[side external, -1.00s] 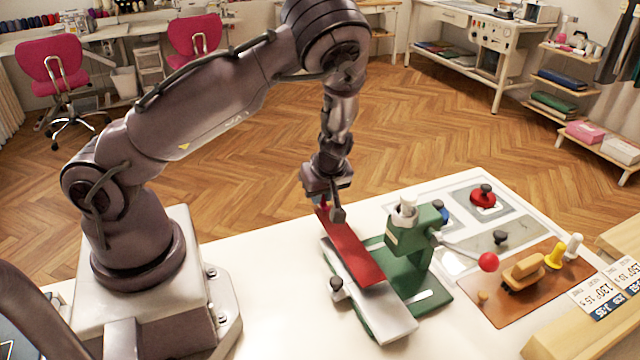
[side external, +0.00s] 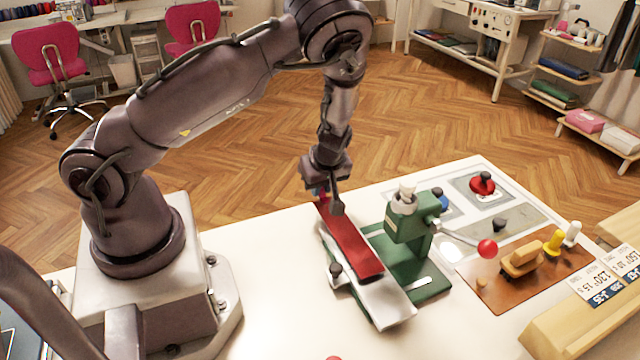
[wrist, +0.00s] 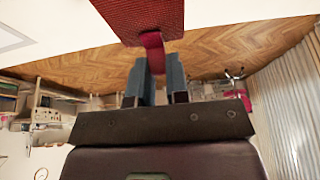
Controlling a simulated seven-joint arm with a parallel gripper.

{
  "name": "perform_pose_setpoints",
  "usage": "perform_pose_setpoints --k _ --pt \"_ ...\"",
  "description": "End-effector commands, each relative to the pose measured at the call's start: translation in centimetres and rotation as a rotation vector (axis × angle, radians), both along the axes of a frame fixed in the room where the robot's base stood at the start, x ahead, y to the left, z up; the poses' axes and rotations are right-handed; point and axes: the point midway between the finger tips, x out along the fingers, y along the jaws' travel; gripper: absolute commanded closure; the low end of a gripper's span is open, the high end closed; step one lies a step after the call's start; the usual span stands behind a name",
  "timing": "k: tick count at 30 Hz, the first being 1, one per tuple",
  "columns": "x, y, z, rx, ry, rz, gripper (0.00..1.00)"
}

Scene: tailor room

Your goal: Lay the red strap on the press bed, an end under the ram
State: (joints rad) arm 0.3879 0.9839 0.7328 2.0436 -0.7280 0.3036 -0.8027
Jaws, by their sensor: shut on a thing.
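The red strap (side external: 350,243) is a long flat strip. It lies lengthwise along or just above the grey metal bed (side external: 393,309) of the green press; contact is not clear. My gripper (side external: 325,193) is at the strap's far end, shut on a narrow red tab there. In the wrist view, my gripper (wrist: 152,75) pinches that tab, with the textured red strap (wrist: 140,15) beyond it. The press head with the ram (side external: 405,215) stands to the right of the strap.
A lever with a red ball (side external: 487,249) sticks out right of the press. A brown mat (side external: 490,297) with a wooden-handled tool lies further right. A black knob (side external: 335,268) stands at the bed's left edge. The white table is clear at left.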

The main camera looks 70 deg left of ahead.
Motion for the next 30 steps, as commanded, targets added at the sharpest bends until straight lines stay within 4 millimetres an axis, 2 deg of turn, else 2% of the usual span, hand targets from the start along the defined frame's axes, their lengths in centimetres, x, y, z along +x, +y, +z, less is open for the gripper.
perform_pose_setpoints --k 17,18,21,30 --pt "-0.03 0.04 -0.98 0.001 0.001 0.000 1.00" --pt "-0.02 0.03 -0.99 0.001 0.001 0.000 0.80" --pt "-0.01 0.02 -0.97 0.001 0.000 0.000 0.57" --pt "0.02 -0.03 -0.85 0.001 0.000 -0.001 0.55"
